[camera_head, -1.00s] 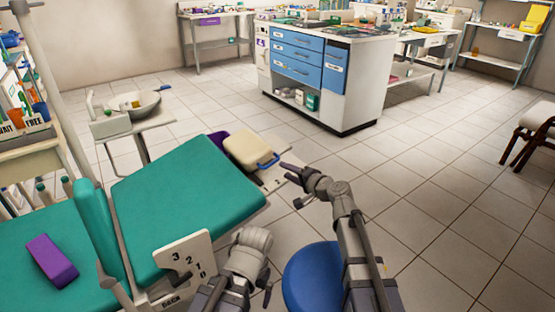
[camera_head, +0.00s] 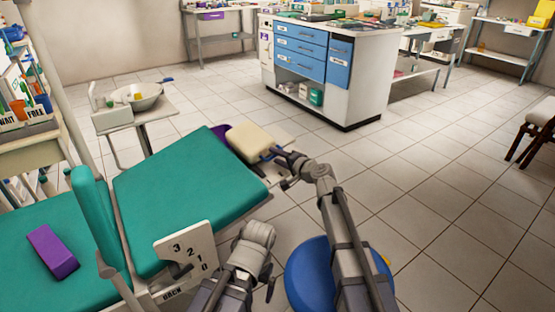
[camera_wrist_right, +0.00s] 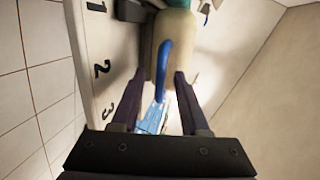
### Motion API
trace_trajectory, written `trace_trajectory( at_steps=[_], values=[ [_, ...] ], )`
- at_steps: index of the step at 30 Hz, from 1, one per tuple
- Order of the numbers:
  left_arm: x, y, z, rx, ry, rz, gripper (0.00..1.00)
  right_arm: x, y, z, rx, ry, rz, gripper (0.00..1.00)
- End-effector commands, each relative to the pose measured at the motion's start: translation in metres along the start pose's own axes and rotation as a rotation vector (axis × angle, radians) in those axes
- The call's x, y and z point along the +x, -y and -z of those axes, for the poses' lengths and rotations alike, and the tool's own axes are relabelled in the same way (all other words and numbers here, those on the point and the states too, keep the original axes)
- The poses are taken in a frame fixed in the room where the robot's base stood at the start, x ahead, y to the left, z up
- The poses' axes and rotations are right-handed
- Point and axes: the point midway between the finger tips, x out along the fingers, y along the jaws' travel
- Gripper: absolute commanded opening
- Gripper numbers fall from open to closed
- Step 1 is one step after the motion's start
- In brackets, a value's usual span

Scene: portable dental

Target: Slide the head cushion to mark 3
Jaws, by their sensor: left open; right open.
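The beige head cushion (camera_head: 248,142) sits at the upper end of the green dental chair, on a pale plate. A blue handle (camera_wrist_right: 164,70) stands out from the cushion. In the right wrist view the plate (camera_wrist_right: 93,60) carries black numbers, with 2 and 3 readable. My right gripper (camera_head: 279,154) is at the handle end of the cushion. In its wrist view the open fingers (camera_wrist_right: 160,78) stand on either side of the handle, with no clear contact. My left gripper (camera_head: 267,272) is low in the head view, right of the chair's side, holding nothing visible.
A white plate marked 3, 2, 1, 0 and BACK (camera_head: 196,240) stands at the chair's side. A purple block (camera_head: 52,250) lies on the green seat. A blue round stool (camera_head: 310,285) stands below my right arm. Open tiled floor lies to the right.

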Motion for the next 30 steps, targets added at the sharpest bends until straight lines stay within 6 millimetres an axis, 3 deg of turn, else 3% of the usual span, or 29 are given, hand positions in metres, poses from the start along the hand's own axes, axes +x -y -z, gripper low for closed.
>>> trace_trajectory(
  at_steps=[6,18,30],
  values=[
    [-0.0002,0.0000,0.0000,0.000,0.000,0.000,1.00,0.0002,0.0003,-0.0004,0.000,0.000,0.000,0.45],
    [-0.0002,0.0000,0.0000,0.000,0.000,0.000,1.00,0.0000,0.0002,-0.0004,0.000,0.000,0.000,0.00],
    [-0.0002,0.0000,0.0000,0.000,0.000,0.000,1.00,0.0000,0.0002,-0.0004,-0.001,0.001,0.000,0.00]
  ],
)
